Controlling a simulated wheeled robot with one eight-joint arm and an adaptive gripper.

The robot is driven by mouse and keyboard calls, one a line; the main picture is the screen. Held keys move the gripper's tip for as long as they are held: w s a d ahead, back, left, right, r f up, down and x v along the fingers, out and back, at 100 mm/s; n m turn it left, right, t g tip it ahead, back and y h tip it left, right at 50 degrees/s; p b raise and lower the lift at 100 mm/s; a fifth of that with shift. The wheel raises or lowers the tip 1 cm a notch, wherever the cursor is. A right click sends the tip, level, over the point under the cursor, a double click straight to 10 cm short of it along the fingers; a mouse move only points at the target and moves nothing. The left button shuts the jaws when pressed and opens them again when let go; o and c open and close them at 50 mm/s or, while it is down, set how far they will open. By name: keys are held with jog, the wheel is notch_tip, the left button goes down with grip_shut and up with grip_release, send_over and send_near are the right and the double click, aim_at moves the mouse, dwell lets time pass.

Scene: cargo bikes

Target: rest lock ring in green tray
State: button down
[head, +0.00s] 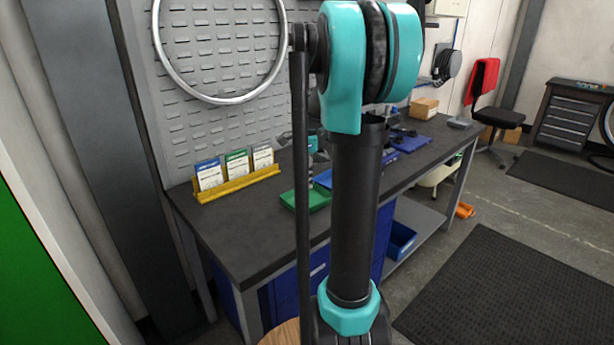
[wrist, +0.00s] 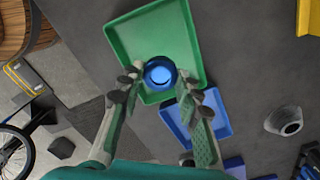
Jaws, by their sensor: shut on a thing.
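The green tray (wrist: 150,40) lies on the dark workbench in the wrist view, its bare floor showing. It also shows in the head view (head: 318,201), partly behind my arm. My gripper (wrist: 159,78) is shut on a round blue ring, the lock ring (wrist: 160,72). The ring is between the fingertips and overlaps the lower part of the green tray in the picture. I cannot tell its height above the tray floor. In the head view the gripper and ring are mostly hidden by my arm.
A blue tray (wrist: 205,118) lies next to the green tray. A grey cone-like part (wrist: 284,121) sits to its right. A yellow rack (head: 238,184) with several packets stands at the bench's back left. The bench front (head: 240,232) is clear.

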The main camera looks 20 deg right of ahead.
aim_at(308, 202)
jog(key=shift+f, duration=2.6)
jog(key=shift+f, duration=0.65)
jog(key=c, duration=1)
grip_release()
notch_tip(308, 202, up, 12)
